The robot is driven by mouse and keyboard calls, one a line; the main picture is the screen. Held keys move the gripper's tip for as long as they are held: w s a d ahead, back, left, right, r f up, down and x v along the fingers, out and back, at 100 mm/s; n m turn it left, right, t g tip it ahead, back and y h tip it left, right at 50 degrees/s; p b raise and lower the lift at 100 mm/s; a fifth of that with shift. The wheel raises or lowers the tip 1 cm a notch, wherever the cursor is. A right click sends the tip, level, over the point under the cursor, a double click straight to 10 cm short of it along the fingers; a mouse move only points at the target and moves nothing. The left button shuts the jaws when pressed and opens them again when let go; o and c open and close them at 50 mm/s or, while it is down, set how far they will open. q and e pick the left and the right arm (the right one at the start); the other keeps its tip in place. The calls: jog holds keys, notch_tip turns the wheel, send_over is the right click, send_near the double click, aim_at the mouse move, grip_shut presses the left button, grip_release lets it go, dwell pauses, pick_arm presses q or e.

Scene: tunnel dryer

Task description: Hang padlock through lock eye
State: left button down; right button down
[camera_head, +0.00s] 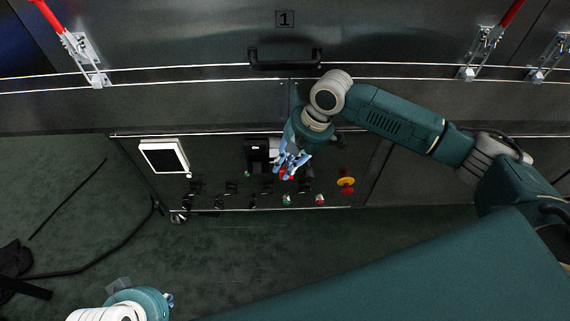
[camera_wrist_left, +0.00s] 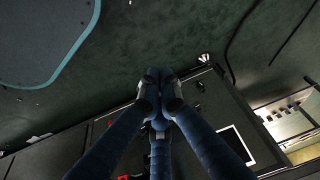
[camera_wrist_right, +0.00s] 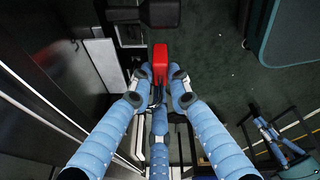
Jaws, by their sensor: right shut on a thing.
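The red padlock (camera_wrist_right: 160,62) is held between the fingertips of my right gripper (camera_wrist_right: 160,82). In the head view, my right gripper (camera_head: 291,163) and the padlock (camera_head: 286,174) are in front of the control panel. A black switch handle (camera_wrist_right: 150,14) shows just beyond the padlock in the right wrist view. The padlock appears apart from it there. The lock eye cannot be made out clearly, and the padlock's shackle is hidden. My left gripper (camera_wrist_left: 160,82) has its fingertips together with nothing seen between them. It is far from the padlock, at the lower left in the head view (camera_head: 168,300).
The control panel (camera_head: 225,172) carries a white screen (camera_head: 163,156), several black switches and a red knob on yellow (camera_head: 346,185). Above are a black door handle (camera_head: 285,60) and red-handled latches (camera_head: 82,50).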

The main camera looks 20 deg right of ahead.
pick_arm(q)
jog(key=shift+f, duration=0.1)
pick_arm(e)
jog(key=shift+f, duration=0.35)
jog(key=shift+r+p, duration=0.35)
jog(key=shift+p, duration=0.05)
jog(key=shift+r+p, duration=0.2)
jog(key=shift+p, duration=0.1)
jog(key=shift+r, duration=0.15)
pick_arm(q)
jog(key=shift+w+f, duration=0.25)
jog(key=shift+w, duration=0.05)
jog(key=shift+w+d+r+p, duration=0.1)
jog(key=shift+w+r+p, duration=0.05)
jog(key=shift+r+p, duration=0.15)
